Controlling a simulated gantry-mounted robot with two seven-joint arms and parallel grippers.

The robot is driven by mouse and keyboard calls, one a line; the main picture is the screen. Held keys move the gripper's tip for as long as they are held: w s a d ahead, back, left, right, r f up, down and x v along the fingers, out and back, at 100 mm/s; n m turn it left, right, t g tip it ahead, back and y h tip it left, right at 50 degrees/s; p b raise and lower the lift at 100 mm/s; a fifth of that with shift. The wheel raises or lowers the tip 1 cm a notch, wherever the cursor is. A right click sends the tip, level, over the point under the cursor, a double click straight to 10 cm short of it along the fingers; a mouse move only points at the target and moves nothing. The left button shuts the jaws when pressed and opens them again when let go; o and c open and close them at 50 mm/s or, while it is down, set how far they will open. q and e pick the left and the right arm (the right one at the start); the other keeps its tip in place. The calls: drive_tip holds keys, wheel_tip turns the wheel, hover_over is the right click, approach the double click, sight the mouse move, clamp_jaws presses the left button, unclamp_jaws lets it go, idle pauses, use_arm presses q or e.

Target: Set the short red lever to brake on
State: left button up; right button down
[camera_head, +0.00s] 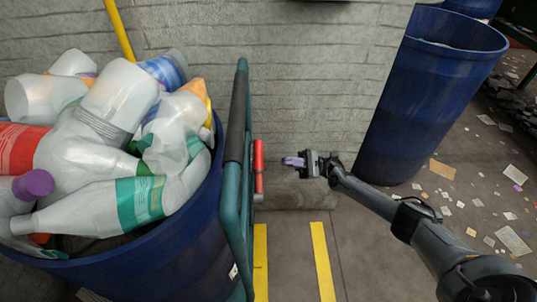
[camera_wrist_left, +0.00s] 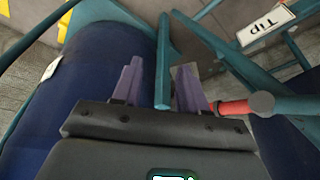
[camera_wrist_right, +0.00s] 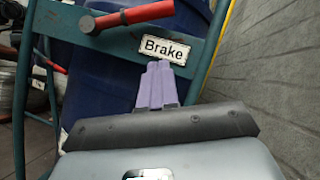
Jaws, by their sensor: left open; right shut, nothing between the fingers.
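The short red lever (camera_wrist_right: 147,12) is on the teal cart frame (camera_wrist_right: 115,45), above and left of a white "Brake" label (camera_wrist_right: 165,50) in the right wrist view. In the head view a red lever (camera_head: 259,166) shows at the frame's right side. My right gripper (camera_head: 286,162) is shut and empty, right of the lever and apart from it. In the left wrist view my left gripper (camera_wrist_left: 158,66) is open, with a teal bar (camera_wrist_left: 163,60) between its fingers in the picture; contact is unclear.
A blue barrel (camera_head: 165,265) full of plastic bottles stands on the cart. Another blue barrel (camera_head: 425,100) stands at the right. A red handle (camera_wrist_left: 230,107) and a "Tip" label (camera_wrist_left: 266,25) show in the left wrist view. A grey wall (camera_head: 300,80) stands behind.

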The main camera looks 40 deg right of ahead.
sight(258, 167)
drive_tip(key=w+a+r, duration=0.1)
drive_tip(key=a+r, duration=0.6)
drive_tip(key=shift+w+a, duration=0.35)
drive_tip(key=shift+w, duration=0.05)
drive_tip(key=shift+r, duration=0.1)
drive_tip(key=shift+d, duration=0.15)
